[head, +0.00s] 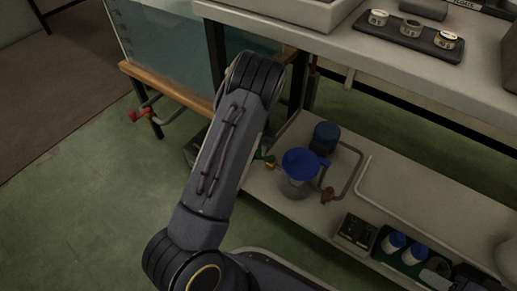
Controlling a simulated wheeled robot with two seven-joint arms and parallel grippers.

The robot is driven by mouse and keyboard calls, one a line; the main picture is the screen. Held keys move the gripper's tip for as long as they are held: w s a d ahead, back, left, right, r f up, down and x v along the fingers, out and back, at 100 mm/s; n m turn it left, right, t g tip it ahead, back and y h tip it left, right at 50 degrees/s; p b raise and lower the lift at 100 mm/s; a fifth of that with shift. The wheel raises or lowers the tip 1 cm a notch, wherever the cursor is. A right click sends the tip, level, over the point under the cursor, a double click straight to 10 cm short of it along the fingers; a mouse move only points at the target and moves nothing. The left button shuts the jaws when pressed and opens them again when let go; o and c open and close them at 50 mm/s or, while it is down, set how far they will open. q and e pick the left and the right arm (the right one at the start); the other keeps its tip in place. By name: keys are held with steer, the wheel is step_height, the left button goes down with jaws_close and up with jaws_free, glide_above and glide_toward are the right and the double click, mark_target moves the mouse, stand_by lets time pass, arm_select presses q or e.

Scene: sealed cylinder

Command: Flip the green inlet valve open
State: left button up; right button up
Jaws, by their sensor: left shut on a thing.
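The green inlet valve (264,155) shows as a small green handle with a yellowish fitting, just left of a clear vessel with a blue top (299,172) on the lower shelf. My left arm rises from the bottom and bends over in front of the valve. My left gripper (263,147) is at the green handle and shut on it, mostly hidden behind my forearm. The fingertips and the exact angle of the handle cannot be made out. My right gripper is not in view.
A blue-capped container (326,135) and bent metal piping (350,172) stand beside the vessel. A dark box (355,233) and blue-capped bottles (396,241) are at lower right. The upper bench (440,75) overhangs the shelf. A glass tank (165,45) stands at left with a red-handled tap (134,116).

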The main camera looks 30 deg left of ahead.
arm_select(q)
steer(key=shift+w+a+m+p, duration=0.1)
steer(key=shift+w+m+p, duration=0.3)
steer(key=shift+m, duration=0.7)
steer(key=shift+w+a+m+p, duration=0.15)
steer(key=shift+w+m, duration=0.3)
steer(key=shift+m, duration=0.65)
steer(key=shift+w+m+p, duration=0.35)
steer(key=shift+w+m, duration=0.1)
steer(key=shift+m, duration=0.65)
steer(key=o, duration=1)
step_height(320, 180, up, 8)
steer(key=p, duration=0.3)
steer(key=shift+f, duration=0.1)
